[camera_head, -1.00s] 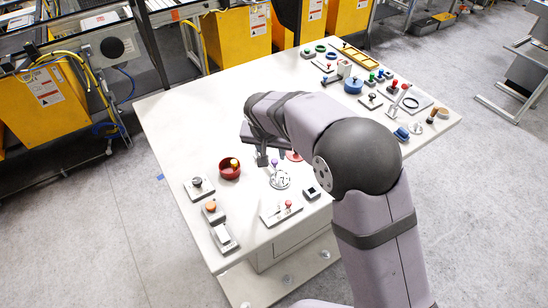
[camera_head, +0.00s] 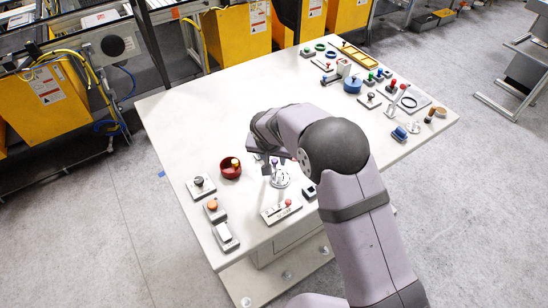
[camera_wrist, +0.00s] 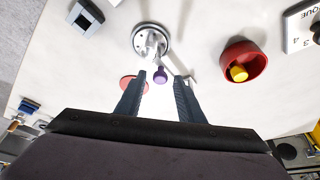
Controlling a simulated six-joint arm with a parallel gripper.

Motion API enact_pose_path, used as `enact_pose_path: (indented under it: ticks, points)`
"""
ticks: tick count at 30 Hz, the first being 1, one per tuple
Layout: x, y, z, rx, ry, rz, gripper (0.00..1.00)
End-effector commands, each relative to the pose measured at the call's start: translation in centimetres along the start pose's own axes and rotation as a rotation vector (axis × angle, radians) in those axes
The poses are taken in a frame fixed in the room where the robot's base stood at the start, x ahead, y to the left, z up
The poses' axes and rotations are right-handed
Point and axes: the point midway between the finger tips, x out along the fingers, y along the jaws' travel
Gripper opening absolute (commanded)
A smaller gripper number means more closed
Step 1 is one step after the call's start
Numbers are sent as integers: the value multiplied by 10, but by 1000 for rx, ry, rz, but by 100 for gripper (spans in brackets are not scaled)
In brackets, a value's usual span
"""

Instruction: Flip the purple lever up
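The purple lever is a metal rod with a purple knob (camera_head: 274,161) on a round silver base (camera_head: 280,180) near the front of the white table. In the wrist view the knob (camera_wrist: 159,76) lies between my two fingertips, with the rod running back to the silver base (camera_wrist: 151,38). My gripper (camera_wrist: 160,80) is open, a finger on each side of the knob with gaps showing. In the head view my gripper (camera_head: 268,157) is at the knob, partly hidden by my arm. The lever's exact tilt is hard to tell.
A red bowl (camera_head: 230,168) with a yellow knob stands left of the lever. A plate with a red-knobbed lever (camera_head: 281,211) and a small dark square block (camera_head: 309,192) are in front. A red disc (camera_wrist: 129,82) lies partly under one finger. Several controls fill the table's far right.

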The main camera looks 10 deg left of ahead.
Motion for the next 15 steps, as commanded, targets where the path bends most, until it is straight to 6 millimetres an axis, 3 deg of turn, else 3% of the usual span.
enact_pose_path:
  ticks: [1, 4, 15]
  points:
    - [0, 0, 0, 0, 0, 0, 22]
    - [0, 0, 0, 0, 0, 0, 0]
    - [-6, -2, -7, -11, -27, 32, 0]
